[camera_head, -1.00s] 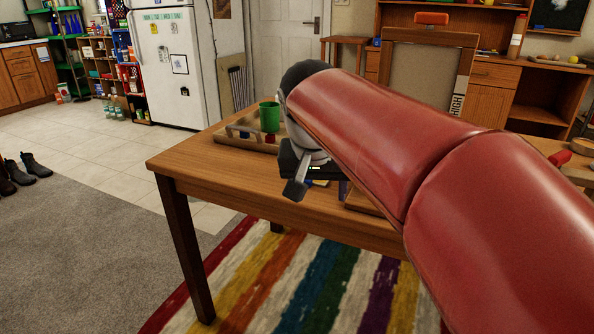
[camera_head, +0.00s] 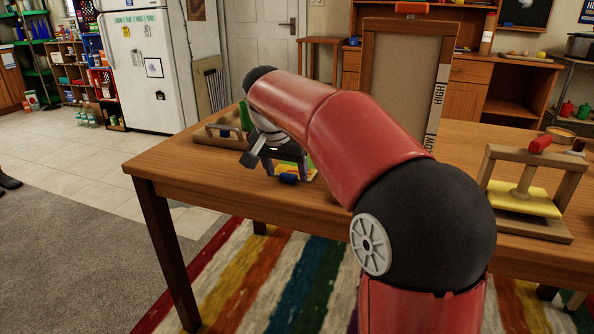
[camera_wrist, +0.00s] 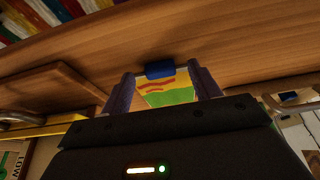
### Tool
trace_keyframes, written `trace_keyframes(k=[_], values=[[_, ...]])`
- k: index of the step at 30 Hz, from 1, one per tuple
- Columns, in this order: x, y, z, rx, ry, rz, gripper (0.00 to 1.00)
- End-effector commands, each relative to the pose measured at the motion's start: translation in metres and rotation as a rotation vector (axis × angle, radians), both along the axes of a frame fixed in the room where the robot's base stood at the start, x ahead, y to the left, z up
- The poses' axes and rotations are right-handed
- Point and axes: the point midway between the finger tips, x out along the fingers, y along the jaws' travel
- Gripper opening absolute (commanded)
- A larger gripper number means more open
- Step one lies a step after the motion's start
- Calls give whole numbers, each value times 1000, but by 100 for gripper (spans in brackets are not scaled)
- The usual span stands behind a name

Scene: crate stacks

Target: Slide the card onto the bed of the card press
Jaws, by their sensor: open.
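The card (camera_head: 308,172), coloured yellow, green and red with a blue tab at its front edge, lies on the wooden table left of centre. In the wrist view the card (camera_wrist: 168,97) shows between my two dark fingers. My gripper (camera_head: 286,168) is open, with its fingers either side of the card; I cannot tell whether they touch it. The gripper body hides the card's far part. The card press (camera_head: 483,182) stands on the table at the right, a wooden frame with a red handle above and a yellow plate low inside it.
A wooden tray (camera_head: 205,134) with a green cup (camera_head: 246,116) stands beyond my gripper at the left. My red arm crosses the middle and hides part of the tabletop between card and press.

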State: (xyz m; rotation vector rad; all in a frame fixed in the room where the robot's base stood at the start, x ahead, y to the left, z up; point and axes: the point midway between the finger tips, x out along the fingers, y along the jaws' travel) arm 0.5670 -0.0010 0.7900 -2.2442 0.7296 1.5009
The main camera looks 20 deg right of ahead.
Motion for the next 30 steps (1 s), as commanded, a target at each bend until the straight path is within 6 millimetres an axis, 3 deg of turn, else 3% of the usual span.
trace_keyframes(k=[9, 21, 30], values=[[2, -2, -7, 0, 0, 0, 62], [2, -2, -6, 0, -1, 0, 11], [2, -1, -3, 0, -3, 1, 10]])
